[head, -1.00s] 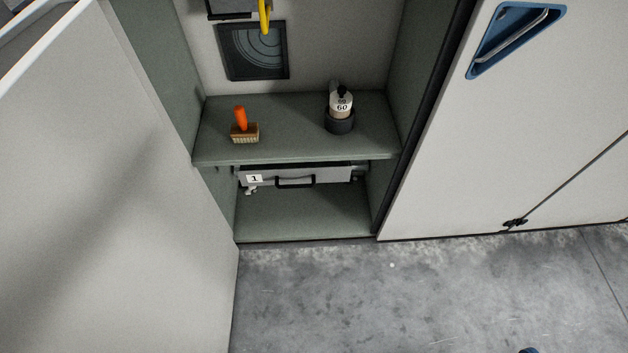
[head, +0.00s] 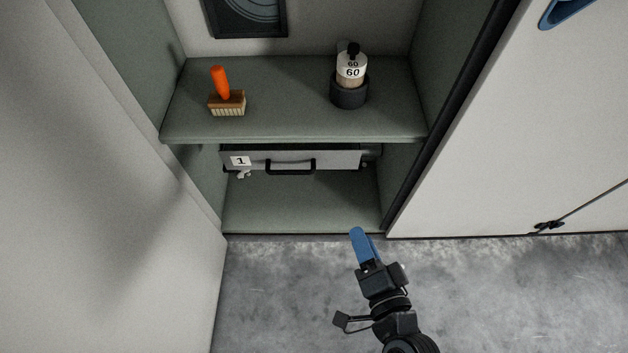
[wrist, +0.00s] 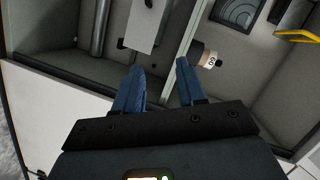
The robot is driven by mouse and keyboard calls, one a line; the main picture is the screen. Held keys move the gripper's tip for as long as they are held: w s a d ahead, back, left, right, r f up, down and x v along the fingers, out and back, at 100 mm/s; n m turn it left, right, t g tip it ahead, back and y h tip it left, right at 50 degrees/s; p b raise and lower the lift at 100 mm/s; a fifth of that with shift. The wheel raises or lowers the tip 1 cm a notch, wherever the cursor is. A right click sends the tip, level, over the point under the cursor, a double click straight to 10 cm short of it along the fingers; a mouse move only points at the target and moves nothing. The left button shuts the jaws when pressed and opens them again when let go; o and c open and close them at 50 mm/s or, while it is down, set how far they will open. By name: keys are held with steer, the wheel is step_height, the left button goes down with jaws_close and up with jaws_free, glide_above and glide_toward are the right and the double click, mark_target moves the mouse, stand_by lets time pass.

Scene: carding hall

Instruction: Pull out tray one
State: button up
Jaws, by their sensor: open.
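Tray one (head: 340,160) is a grey drawer under the cabinet shelf, with a white label "1" (head: 240,160) at its left and a black bar handle (head: 290,167) across its front. It looks pushed in beneath the shelf. My gripper (head: 358,236) has blue fingers and is in front of the cabinet, below and to the right of the handle, apart from it. In the wrist view my gripper (wrist: 160,85) is open, its two blue fingers apart with nothing between them. A grey panel, probably the tray front (wrist: 146,22), shows beyond the fingers there.
On the shelf (head: 290,118) stand an orange-handled brush (head: 222,85) and a bottle marked 60 (head: 351,68) in a dark holder. An open door (head: 90,200) is at left, a closed white panel (head: 520,130) at right. Concrete floor (head: 290,290) in front is clear.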

steer(key=w+a+f+m+y+b, duration=0.1)
steer(key=w+a+f+m+b, duration=0.15)
steer(key=w+a+f, duration=0.45)
steer(key=m+y+b, duration=0.1)
steer(key=m+b, duration=0.1)
steer(key=b, duration=0.2)
glide_toward(290, 171)
steer(key=w+f, duration=0.1)
steer(key=w, duration=0.1)
steer(key=x, duration=0.2)
steer(key=b+x, duration=0.1)
steer(key=x, duration=0.2)
steer(key=b+x, duration=0.1)
steer(key=x, duration=0.2)
steer(key=shift+a, duration=0.3)
steer(key=shift+s, duration=0.1)
jaws_close()
